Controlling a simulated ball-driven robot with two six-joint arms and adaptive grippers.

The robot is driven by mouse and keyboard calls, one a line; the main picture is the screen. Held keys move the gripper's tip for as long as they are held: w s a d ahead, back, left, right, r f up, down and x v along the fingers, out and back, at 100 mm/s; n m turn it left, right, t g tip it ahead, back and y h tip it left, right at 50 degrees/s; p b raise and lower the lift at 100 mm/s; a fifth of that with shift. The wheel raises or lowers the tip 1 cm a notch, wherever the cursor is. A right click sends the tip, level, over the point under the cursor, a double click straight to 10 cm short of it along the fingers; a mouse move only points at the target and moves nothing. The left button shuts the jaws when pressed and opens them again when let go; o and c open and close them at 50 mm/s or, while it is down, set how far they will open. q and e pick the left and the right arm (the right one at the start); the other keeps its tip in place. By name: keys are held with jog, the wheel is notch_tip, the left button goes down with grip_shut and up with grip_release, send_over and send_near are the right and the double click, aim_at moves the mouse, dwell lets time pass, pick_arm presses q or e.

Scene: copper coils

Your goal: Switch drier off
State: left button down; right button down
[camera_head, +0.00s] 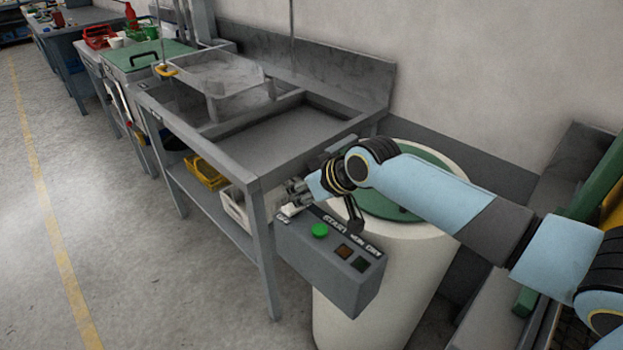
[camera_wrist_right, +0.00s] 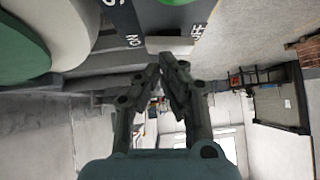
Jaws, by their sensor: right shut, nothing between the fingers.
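The drier is a cream-white drum (camera_head: 375,285) with a green lid (camera_head: 385,195). A grey control box (camera_head: 335,270) on its front carries a round green button (camera_head: 320,230), two small dark square buttons and a light-coloured switch (camera_head: 290,210) at the far left end. My right gripper (camera_head: 294,197) is shut and empty, right at this switch. In the right wrist view the closed fingertips (camera_wrist_right: 172,62) lie just below the pale switch (camera_wrist_right: 170,45), which sits between ON and OFF lettering. I cannot tell whether they touch. My left gripper is not in view.
A grey metal sink bench (camera_head: 265,140) stands left of the drier, with a yellow basket (camera_head: 205,172) and a white crate (camera_head: 238,212) on its lower shelf. A wall is behind. Open floor (camera_head: 130,260) lies to the left.

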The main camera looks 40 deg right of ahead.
jog(key=r+p, duration=0.2)
jog(key=r, duration=0.1)
jog(key=r+p, duration=0.1)
jog(key=shift+d+r+p, duration=0.3)
jog(key=shift+r+p, duration=0.1)
jog(key=v, duration=0.9)
jog(key=shift+s+d+f+b, duration=0.15)
jog(key=shift+s+f+b, duration=0.05)
jog(key=shift+s+b, duration=0.15)
jog(key=a+p, duration=0.1)
jog(key=p, duration=0.6)
jog(key=shift+a+r+y, duration=0.15)
jog(key=shift+a+y, duration=0.05)
jog(key=shift+y, duration=0.1)
